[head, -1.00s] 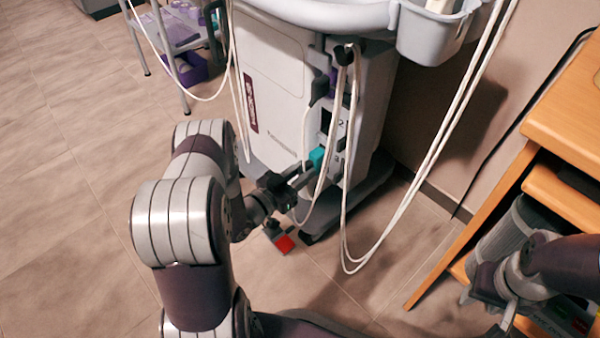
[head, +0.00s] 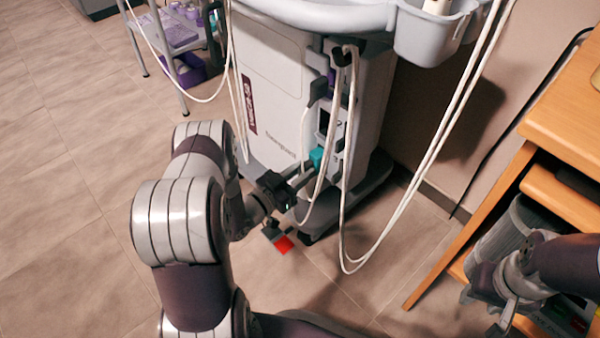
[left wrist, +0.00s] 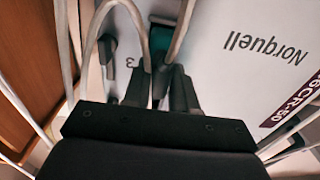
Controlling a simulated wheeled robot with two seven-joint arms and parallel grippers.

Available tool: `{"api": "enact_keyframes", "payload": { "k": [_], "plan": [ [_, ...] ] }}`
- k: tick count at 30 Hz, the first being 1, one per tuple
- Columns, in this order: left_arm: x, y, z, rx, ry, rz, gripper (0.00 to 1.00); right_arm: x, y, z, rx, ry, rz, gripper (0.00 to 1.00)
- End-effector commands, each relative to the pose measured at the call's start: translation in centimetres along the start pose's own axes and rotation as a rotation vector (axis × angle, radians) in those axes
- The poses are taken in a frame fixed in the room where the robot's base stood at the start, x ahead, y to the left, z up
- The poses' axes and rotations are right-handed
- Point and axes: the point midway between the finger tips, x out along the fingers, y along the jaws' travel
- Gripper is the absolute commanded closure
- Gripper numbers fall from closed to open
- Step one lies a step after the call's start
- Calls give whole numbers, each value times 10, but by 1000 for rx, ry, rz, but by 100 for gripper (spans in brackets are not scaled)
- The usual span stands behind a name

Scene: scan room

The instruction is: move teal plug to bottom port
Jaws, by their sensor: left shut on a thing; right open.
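The teal plug (head: 317,157) is at the port panel on the side of the white machine, low on the panel, with a pale cable near it. In the left wrist view the teal plug (left wrist: 158,44) is partly hidden by cables and fingers, beside a printed 3. My left gripper (head: 303,177) is shut on it; its dark fingers also show in the left wrist view (left wrist: 165,85). I cannot tell whether the plug is seated in a port. My right gripper (head: 497,310) is open and empty at the lower right, near the wooden desk.
White cables hang in loops from a black hook (head: 344,52) in front of the panel. The white machine (head: 275,85) stands on the floor with a grey bin (head: 432,35) above. A wooden desk (head: 570,120) is at the right. A cart (head: 170,35) stands at the back left.

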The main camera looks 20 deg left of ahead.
Motion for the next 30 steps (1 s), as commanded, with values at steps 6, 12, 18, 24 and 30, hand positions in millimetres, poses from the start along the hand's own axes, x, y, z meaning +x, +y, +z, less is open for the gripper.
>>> {"api": "enact_keyframes", "payload": {
  "k": [6,12,18,24,30],
  "plan": [
    [4,0,0,0,1,0,100,0,0,0,0,0,0,57],
    [7,0,0,0,1,2,100,0,0,0,0,0,0,57],
    [8,0,0,0,1,1,100,0,0,0,0,0,0,57],
    [8,0,0,0,1,1,100,0,0,0,0,0,0,57],
    [8,-1,0,0,1,0,100,-3,0,0,0,0,0,57]
  ]
}}
